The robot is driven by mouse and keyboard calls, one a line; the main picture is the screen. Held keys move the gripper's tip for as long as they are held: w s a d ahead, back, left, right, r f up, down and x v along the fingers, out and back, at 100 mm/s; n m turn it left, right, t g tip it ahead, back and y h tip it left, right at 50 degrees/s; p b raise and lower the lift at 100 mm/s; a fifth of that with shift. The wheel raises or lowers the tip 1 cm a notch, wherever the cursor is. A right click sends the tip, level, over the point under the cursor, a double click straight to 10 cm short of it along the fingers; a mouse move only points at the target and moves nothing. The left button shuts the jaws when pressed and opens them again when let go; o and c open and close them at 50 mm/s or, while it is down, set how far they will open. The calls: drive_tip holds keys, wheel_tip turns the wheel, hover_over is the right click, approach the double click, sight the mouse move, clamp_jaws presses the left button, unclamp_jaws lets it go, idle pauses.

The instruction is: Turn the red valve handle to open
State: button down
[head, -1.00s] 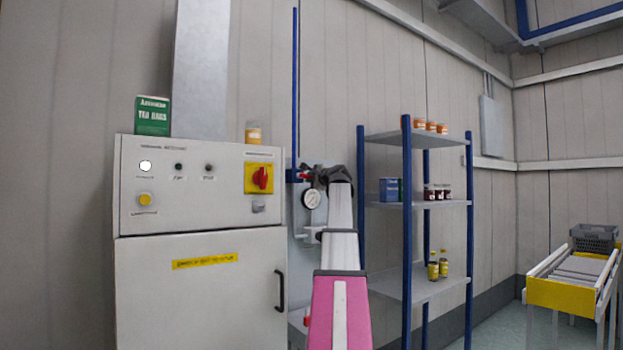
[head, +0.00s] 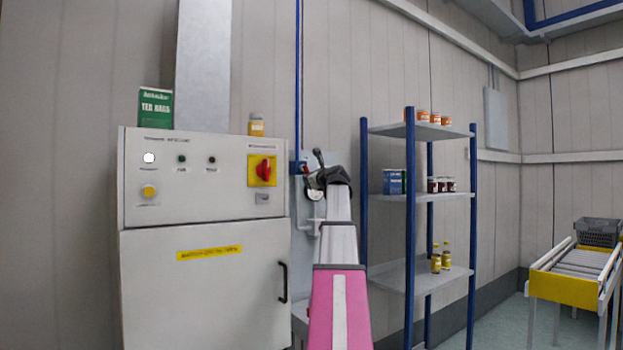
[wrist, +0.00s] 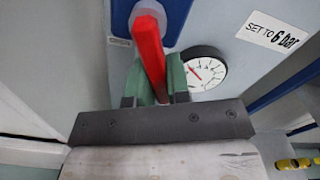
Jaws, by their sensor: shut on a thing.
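The red valve handle (wrist: 149,50) is a straight red bar on a pale round hub over a blue fitting in the wrist view. My gripper (wrist: 158,78) has its green finger pads on either side of the bar, shut on its near end. In the head view my gripper (head: 320,176) is at the wall panel right of the white cabinet, and only a small red patch shows beside it. The arm hides most of the valve there.
A round pressure gauge (wrist: 206,70) sits close to the right of my fingers, with a "SET TO 6 bar" label (wrist: 272,29) beyond. The white cabinet (head: 205,280) stands left. A blue-post shelf (head: 440,198) with jars stands right of the arm.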

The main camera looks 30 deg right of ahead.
drive_tip(key=m, duration=0.1)
drive_tip(key=a+m, duration=0.1)
drive_tip(key=m, duration=0.1)
drive_tip(key=a+m, duration=0.1)
drive_tip(key=shift+s+f+m, duration=0.1)
drive_tip(key=shift+f+m, duration=0.15)
drive_tip(key=shift+m, duration=0.35)
drive_tip(key=c, duration=1.1)
unclamp_jaws()
drive_tip(key=shift+s, duration=0.1)
drive_tip(key=s, duration=0.7)
drive_tip(key=s+d, duration=0.1)
drive_tip(key=s, duration=0.2)
drive_tip(key=shift+s, duration=0.3)
